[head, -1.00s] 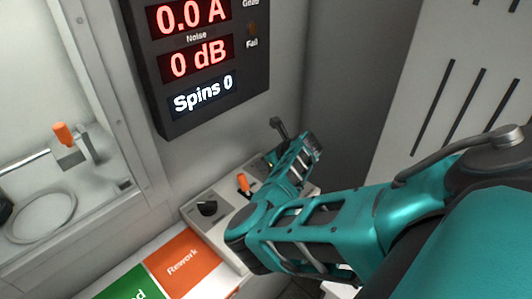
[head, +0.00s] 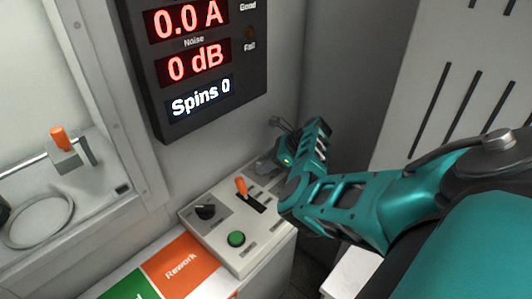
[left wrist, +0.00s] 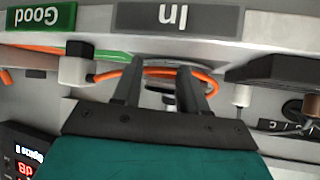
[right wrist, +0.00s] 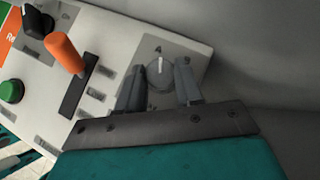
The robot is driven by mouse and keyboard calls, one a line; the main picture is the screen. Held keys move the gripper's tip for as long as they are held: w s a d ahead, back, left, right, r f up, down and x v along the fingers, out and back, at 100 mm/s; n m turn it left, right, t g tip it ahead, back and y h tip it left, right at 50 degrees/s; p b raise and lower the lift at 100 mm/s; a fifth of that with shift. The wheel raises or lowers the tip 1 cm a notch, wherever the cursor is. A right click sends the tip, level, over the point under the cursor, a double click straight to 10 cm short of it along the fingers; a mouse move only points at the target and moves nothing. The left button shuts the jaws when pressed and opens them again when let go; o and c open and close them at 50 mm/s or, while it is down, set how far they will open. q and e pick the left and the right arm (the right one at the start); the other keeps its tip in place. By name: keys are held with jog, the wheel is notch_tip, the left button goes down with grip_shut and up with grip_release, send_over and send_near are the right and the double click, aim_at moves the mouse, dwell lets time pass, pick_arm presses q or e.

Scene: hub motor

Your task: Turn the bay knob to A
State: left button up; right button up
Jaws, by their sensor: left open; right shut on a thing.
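The bay knob (right wrist: 158,74) is a round grey knob at the far end of the control panel (head: 222,232). In the right wrist view its white pointer line points up the picture, toward a small letter that looks like A. My right gripper (right wrist: 160,92) is shut on the knob, one finger on each side. My left gripper (left wrist: 160,90) is open and shows only in the left wrist view, with nothing seen held.
The panel also bears an orange-handled lever (head: 241,187), a black knob (head: 205,212) and a green button (head: 236,239). A dark display (head: 200,65) hangs above, reading Spins 0. An orange cable (left wrist: 200,78) loops beyond my left fingers.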

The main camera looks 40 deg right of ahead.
dwell(0.4)
jog(key=o, duration=1)
jog(key=shift+o, duration=0.2)
jog(key=v, duration=1.3)
jog(key=shift+w, duration=0.15)
